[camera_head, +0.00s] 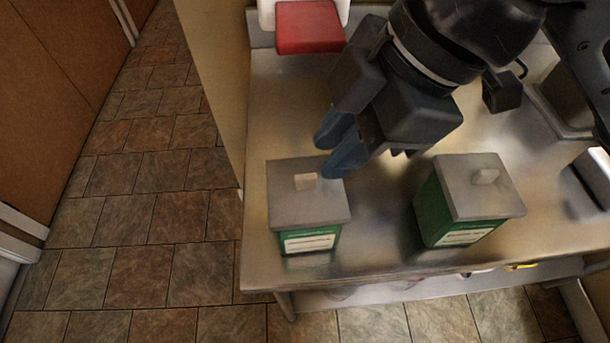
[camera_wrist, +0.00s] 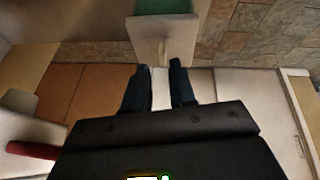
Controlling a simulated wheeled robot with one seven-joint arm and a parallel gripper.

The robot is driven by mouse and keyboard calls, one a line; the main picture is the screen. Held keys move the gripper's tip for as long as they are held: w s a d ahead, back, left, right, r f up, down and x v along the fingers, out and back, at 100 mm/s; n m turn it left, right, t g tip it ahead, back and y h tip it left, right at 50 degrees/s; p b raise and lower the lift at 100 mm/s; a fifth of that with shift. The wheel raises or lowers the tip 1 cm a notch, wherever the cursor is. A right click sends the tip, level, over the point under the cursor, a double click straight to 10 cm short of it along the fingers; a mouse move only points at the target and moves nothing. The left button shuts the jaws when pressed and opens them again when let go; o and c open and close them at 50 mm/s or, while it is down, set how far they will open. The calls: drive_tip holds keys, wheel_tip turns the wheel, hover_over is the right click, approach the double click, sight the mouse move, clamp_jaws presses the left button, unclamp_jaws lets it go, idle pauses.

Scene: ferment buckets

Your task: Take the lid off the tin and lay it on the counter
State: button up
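Two square green tins with pale labels stand on the metal counter (camera_head: 375,255). The left tin (camera_head: 310,240) has its grey lid (camera_head: 285,205) on, with a small pale knob (camera_head: 306,181) on top. The right tin (camera_head: 433,215) also has its grey lid (camera_head: 460,185) on, with a greyish knob (camera_head: 486,176). My gripper (camera_head: 329,153) is open and empty by the far right corner of the left lid, its blue fingers apart. In the wrist view, a lid (camera_wrist: 160,30) and its knob lie just beyond the spread fingertips (camera_wrist: 159,67).
A red-topped white object (camera_head: 308,27) stands at the counter's far left. Bare counter lies between the tins and along the front edge. The tiled floor (camera_head: 150,220) is left of the counter. A dark object (camera_head: 502,90) stands farther back at right.

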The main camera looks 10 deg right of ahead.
sight(307, 178)
drive_tip(key=x, duration=0.3)
drive_tip(key=shift+s+a+f, duration=0.15)
drive_tip(key=shift+s+a, duration=0.05)
drive_tip(key=shift+a, duration=0.25)
drive_tip(key=shift+a+f, duration=0.25)
drive_tip(key=shift+f, duration=0.35)
clamp_jaws()
